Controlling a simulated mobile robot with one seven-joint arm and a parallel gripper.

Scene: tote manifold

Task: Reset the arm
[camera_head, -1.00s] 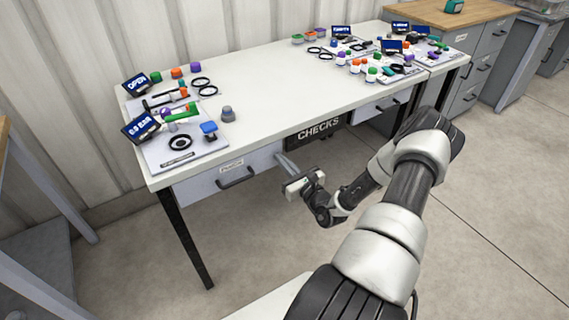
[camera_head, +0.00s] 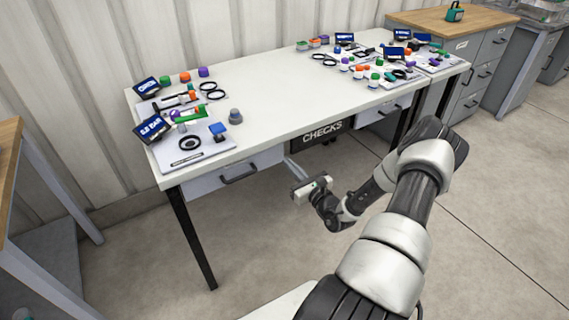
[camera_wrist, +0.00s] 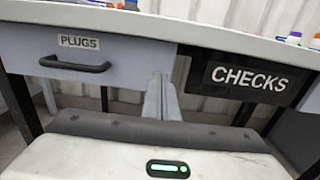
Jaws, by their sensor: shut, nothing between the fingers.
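My gripper (camera_head: 289,159) is in front of the worktable, below the tabletop edge, with its fingers pointing toward the table. The fingers are together and empty; they also show in the wrist view (camera_wrist: 160,80) as one grey shape between the PLUGS drawer and the CHECKS sign. My arm (camera_head: 405,215) reaches in from the lower right and bends down to the gripper. No contact between the gripper and the table shows.
The white worktable (camera_head: 265,105) carries boards with screens, caps and rings at its left and far right ends. The grey PLUGS drawer (camera_wrist: 85,60) and the black CHECKS sign (camera_wrist: 250,78) are under its front edge. Open floor (camera_head: 490,190) lies to the right.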

